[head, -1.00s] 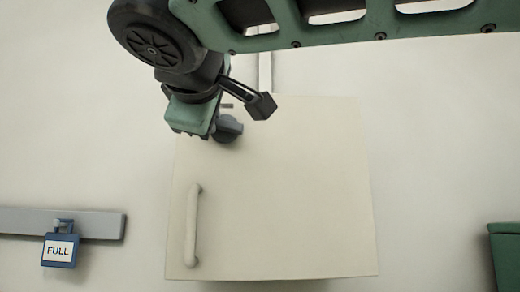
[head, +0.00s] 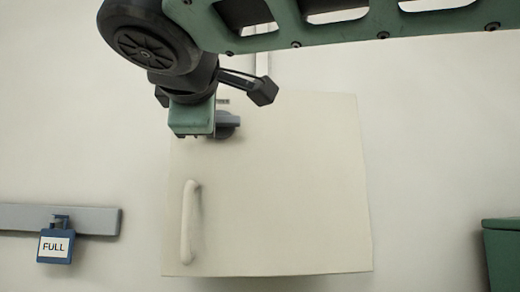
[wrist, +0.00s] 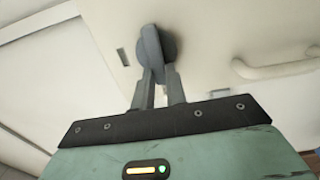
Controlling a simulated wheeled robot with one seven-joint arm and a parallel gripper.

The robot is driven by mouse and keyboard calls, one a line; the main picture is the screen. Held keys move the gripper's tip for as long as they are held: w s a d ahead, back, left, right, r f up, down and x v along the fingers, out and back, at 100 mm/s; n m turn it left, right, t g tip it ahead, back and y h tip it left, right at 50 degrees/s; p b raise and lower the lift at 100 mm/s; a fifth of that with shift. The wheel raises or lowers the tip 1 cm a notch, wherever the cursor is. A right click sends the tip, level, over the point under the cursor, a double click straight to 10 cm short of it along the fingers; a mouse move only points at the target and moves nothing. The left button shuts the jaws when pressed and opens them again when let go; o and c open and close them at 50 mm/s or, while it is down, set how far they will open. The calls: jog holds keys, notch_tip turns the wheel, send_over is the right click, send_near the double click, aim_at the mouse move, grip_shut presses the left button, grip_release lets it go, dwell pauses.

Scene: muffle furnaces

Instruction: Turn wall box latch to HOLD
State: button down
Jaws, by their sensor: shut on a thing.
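The wall box (head: 290,190) is a cream cabinet with a shut door and a white bar handle (head: 189,222) low on its left side. Its latch is a grey round knob (head: 228,122) near the door's upper left. In the wrist view the latch (wrist: 154,50) shows a raised grip bar. My gripper (wrist: 158,80) has its two grey fingers closed on that bar. In the head view my gripper (head: 198,132) is in front of the latch and partly hides it. A small dark label (head: 223,101) sits above the latch, too small to read.
A blue tag marked FULL (head: 55,243) hangs from a grey rail (head: 95,221) on the wall at left. A green box (head: 502,255) stands at the right edge. A pale conduit (head: 262,65) runs up from the wall box. The wall between is bare.

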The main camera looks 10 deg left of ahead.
jog(key=c, duration=1.4)
grip_release()
jog(key=shift+c, duration=0.2)
jog(key=b+v, duration=0.2)
jog(key=v, duration=1.5)
jog(key=shift+s+d, duration=0.15)
jog(key=w+d+f+m+g+h+p, duration=0.1)
jog(key=w+d+f+g+h+p, duration=0.25)
jog(key=f, duration=0.85)
jog(key=w+d+f+g+p, duration=0.2)
jog(key=w+d+f+g, duration=0.3)
jog(key=f, duration=0.8)
jog(key=s+d+f+m+g+p, duration=0.3)
jog(key=d+f+m, duration=0.3)
jog(key=d+f, duration=0.2)
jog(key=s+d+f+m+g+p, duration=0.3)
jog(key=d+f+m+g, duration=0.3)
jog(key=d+f, duration=0.3)
jog(key=shift+s, duration=0.4)
